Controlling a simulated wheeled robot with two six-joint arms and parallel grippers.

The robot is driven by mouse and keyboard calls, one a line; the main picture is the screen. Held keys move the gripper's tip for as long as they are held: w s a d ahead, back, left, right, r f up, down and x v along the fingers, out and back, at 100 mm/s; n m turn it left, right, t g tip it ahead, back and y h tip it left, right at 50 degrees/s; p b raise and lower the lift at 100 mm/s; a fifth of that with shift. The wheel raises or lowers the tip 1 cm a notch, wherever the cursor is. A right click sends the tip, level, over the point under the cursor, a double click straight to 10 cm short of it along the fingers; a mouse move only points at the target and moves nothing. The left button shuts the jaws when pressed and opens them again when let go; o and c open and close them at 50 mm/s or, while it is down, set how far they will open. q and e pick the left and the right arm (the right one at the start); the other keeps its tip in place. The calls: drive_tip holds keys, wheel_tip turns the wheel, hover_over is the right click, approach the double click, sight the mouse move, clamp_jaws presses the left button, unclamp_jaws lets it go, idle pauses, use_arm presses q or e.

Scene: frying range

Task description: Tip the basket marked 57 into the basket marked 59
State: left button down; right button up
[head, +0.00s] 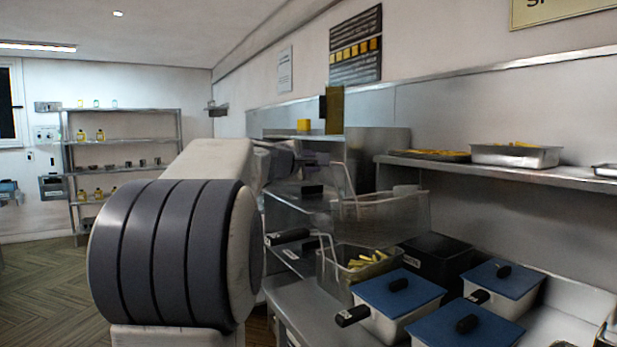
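A wire basket (400,213) hangs raised above the counter, its rim close to level. Its wire handle rises at its left end to my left gripper (312,160), which appears shut on the handle; the arm partly hides the grip. A second wire basket (335,278) stands lower, below the raised one, with yellow fries (368,260) in it and a black handle (287,236) pointing left. I cannot read the number on either basket, nor tell what the raised one holds. My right gripper is out of view.
White containers with blue lids (398,292) and black knobs stand at the front right, near a black box (438,257). A steel shelf (500,172) above them carries trays of food (515,155). A rack (122,140) stands far left; the floor before it is clear.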

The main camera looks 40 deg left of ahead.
use_arm(q)
drive_tip(key=shift+s+d+r+m+t+y+b, duration=0.15)
drive_tip(key=shift+d+r+m+t+b, duration=0.1)
drive_tip(key=shift+d+r+b, duration=0.25)
drive_tip(key=shift+s+d+r+m+t+y+b, duration=0.15)
drive_tip(key=shift+d+r+m+b, duration=0.15)
drive_tip(key=shift+b, duration=0.25)
drive_tip(key=shift+s+d+r+m+t+b, duration=0.2)
drive_tip(key=shift+d+r+m+b, duration=0.15)
drive_tip(key=shift+b, duration=0.2)
drive_tip(key=shift+f, duration=0.1)
